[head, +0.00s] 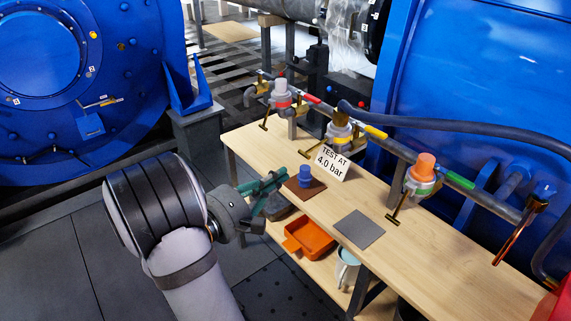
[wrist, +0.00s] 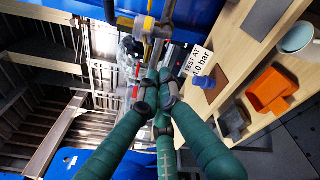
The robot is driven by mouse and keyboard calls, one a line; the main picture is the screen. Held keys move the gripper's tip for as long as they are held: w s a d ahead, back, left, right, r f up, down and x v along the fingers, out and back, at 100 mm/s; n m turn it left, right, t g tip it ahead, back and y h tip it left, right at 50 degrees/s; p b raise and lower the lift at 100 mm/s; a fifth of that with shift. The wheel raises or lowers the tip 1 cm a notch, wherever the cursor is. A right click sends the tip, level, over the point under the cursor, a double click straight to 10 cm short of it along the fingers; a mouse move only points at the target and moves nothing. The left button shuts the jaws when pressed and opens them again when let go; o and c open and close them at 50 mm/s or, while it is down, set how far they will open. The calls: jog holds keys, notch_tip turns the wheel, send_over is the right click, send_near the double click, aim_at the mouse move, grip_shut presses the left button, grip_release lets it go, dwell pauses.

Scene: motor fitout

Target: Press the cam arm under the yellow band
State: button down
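A yellow band (head: 375,132) wraps the dark pipe above the bench. Beside it, a pale valve (head: 339,131) with a brass-coloured top hangs below the pipe. A thin brass cam arm (head: 310,153) with a crossbar sticks out from this valve toward the front, left of the sign. In the wrist view, yellow and pale fitting parts (wrist: 148,28) show beyond my fingertips; I cannot tell the cam arm apart there. My gripper (head: 280,174) has green fingers, held together and empty, at the bench's front edge, apart from the valve. Its fingertips meet in the wrist view (wrist: 158,85).
A "TEST AT 4.0 bar" sign (head: 332,162) stands right of the arm. A blue knob (head: 305,176) sits on a brown mat near my fingertips. A grey mat (head: 359,229) lies right. Other valves have a white top (head: 280,87) and an orange top (head: 424,166). An orange tray (head: 305,237) sits below.

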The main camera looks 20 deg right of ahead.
jog(key=shift+p+v, duration=0.45)
jog(key=shift+v, duration=1.15)
jog(key=shift+d+r, duration=0.1)
